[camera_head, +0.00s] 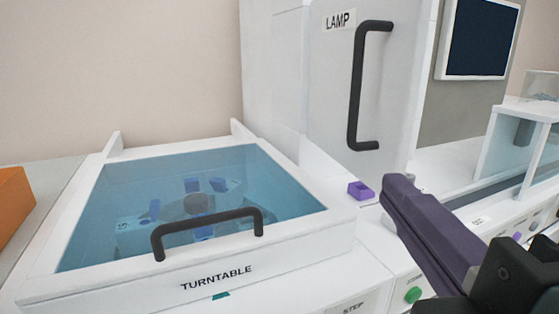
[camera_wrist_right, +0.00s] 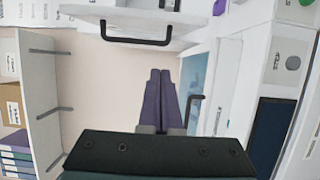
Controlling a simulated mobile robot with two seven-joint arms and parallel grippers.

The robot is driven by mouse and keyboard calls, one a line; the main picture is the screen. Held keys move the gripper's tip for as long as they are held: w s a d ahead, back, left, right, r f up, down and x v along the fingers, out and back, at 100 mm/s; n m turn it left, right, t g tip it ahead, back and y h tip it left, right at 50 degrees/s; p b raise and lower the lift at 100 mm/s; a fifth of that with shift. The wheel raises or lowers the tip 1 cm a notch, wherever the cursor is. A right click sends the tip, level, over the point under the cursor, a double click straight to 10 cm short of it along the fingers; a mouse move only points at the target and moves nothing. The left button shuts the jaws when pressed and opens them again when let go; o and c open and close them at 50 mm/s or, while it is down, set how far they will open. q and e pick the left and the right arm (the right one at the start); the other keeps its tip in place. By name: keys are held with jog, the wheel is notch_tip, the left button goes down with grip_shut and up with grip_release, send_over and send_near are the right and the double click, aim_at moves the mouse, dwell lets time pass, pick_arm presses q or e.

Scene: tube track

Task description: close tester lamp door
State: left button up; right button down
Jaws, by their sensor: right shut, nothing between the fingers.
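The lamp door (camera_head: 335,75) is a tall white panel labelled LAMP in the head view, with a black bar handle (camera_head: 356,90). The frames do not clearly show how far it stands open. In the right wrist view, a white panel at the top carries a black handle (camera_wrist_right: 135,41), which looks like the same door. My right gripper (camera_head: 397,186) has purple fingers, shut and empty, below and right of the handle and apart from it. Its fingers (camera_wrist_right: 160,75) lie together in the right wrist view. My left gripper is not in view.
A turntable box with a blue clear lid (camera_head: 110,195) and black handle stands left of the lamp unit. A small purple block (camera_head: 361,190) sits below the door. A dark screen (camera_head: 482,40) and a glass-sided case (camera_head: 510,150) are at the right. An orange box (camera_head: 12,205) is far left.

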aim_at(399, 150)
jog(key=w+d+p, duration=0.1)
jog(key=w, duration=0.2)
jog(key=w+d+p, duration=0.1)
jog(key=w+d, duration=0.1)
jog(key=w, duration=0.2)
jog(key=w+d, duration=0.1)
jog(key=w, duration=0.2)
jog(key=shift+w+d+r+p, duration=0.1)
jog(key=shift+w+d+p, duration=0.1)
jog(key=shift+p, duration=0.2)
